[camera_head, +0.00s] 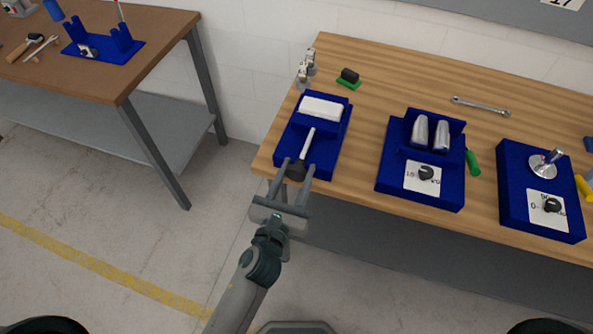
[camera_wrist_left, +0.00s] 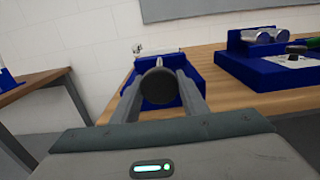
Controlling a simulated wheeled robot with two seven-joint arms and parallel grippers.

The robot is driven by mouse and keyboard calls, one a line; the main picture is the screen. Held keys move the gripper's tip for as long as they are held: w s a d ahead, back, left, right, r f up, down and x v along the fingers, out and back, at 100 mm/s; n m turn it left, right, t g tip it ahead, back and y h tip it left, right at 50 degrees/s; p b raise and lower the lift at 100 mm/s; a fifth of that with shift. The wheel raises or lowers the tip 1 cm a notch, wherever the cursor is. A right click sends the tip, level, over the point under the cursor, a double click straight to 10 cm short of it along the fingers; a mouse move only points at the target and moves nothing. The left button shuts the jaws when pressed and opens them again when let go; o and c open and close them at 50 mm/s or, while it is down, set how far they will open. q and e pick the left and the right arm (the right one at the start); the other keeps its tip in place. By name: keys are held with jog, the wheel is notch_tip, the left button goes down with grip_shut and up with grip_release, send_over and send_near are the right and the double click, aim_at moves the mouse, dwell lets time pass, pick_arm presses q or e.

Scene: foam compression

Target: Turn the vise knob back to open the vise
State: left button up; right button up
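The vise (camera_head: 332,155) is a blue block at the left end of the wooden bench. A white block (camera_head: 321,108) sits at its far end, and a pale screw rod (camera_head: 307,144) runs from the middle toward me. The dark round vise knob (camera_head: 296,171) is at its near end; it also shows face-on in the left wrist view (camera_wrist_left: 158,87). My left gripper (camera_head: 296,168) has one finger on each side of the knob, very close to its rim. I cannot tell whether the fingers touch it. My right gripper is not in view.
To the right stand a blue fixture with two metal cylinders (camera_head: 427,204) and a blue fixture with a metal disc (camera_head: 512,213), each with a dial. A wrench (camera_head: 481,106) lies at the back. A brown table (camera_head: 140,25) stands left, across a floor gap.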

pick_arm(q)
jog(key=shift+n, duration=0.4)
